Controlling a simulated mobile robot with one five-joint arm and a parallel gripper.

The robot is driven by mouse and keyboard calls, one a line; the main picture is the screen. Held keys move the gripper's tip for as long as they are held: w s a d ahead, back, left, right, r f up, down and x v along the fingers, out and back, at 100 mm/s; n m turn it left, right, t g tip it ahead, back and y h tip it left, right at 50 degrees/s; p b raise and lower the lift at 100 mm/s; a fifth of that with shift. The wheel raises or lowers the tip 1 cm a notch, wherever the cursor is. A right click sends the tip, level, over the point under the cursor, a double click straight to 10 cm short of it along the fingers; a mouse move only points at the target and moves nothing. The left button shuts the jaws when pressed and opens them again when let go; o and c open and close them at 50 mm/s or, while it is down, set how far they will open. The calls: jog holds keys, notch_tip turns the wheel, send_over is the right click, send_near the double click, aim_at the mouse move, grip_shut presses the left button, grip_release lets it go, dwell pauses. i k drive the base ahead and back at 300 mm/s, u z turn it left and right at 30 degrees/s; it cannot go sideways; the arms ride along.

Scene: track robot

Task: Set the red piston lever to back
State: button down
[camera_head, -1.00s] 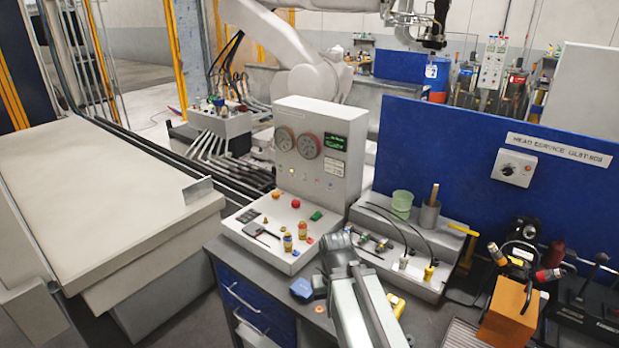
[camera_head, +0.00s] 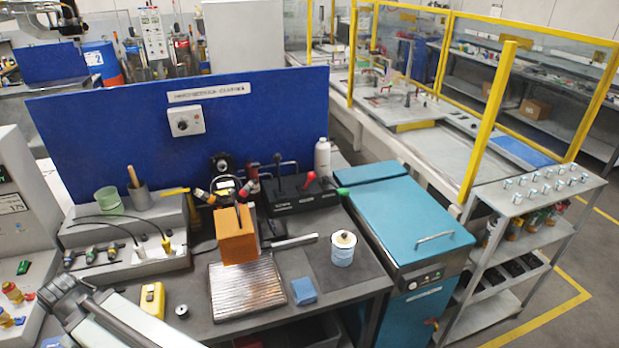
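A black lever box (camera_head: 305,203) stands on the bench behind the orange block, right of the picture's middle. It carries several levers. One has a red knob (camera_head: 310,177) and looks like the red piston lever; it is small, and I cannot tell exactly which way it tilts. A green knob (camera_head: 342,191) sits at the box's right end, and black levers stand to the left. Part of my grey arm shows at the lower left, well away from the lever box. My gripper's fingers are not visible.
An orange block (camera_head: 236,240) stands in front of the box's left side, behind a ribbed metal plate (camera_head: 245,287). A white can (camera_head: 343,249), a blue cloth (camera_head: 304,291) and a yellow device (camera_head: 152,298) sit on the bench. A blue-topped cabinet (camera_head: 405,220) adjoins at right.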

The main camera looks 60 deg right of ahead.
aim_at(311, 175)
jog(key=k, duration=0.8)
jog(key=u, duration=1.85)
jog(key=i, duration=1.15)
jog(key=z, duration=4.15)
jog(key=i, duration=1)
